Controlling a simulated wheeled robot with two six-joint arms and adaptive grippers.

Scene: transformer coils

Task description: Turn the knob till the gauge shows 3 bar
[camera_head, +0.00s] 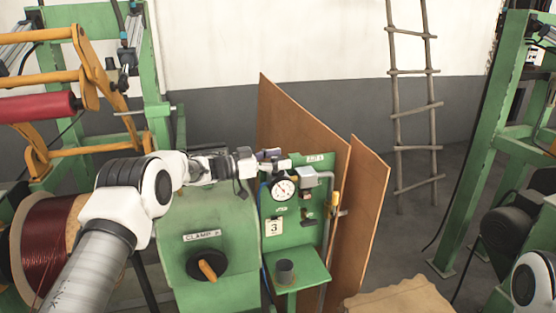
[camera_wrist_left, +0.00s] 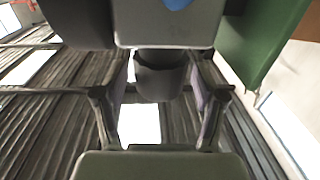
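The round white gauge (camera_head: 284,187) is on the green panel (camera_head: 310,232); its dial is too small to read. A card with a 3 (camera_head: 274,227) hangs below it. My left gripper (camera_head: 262,161) is at the panel's top left, above and left of the gauge. In the left wrist view, a dark round knob (camera_wrist_left: 160,78) lies between the fingers of my left gripper (camera_wrist_left: 158,105). The fingers stand apart on either side of it, with a gap showing at the left. In the head view the gripper mostly hides the knob. My right gripper is out of view.
A green housing marked CLAMP (camera_head: 170,240) with an orange-handled switch (camera_head: 207,268) stands below my left arm. A small shelf (camera_head: 300,268) holds a dark cup (camera_head: 285,271). Brown boards (camera_head: 362,210) stand right of the panel. A copper wire coil (camera_head: 48,240) is at left.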

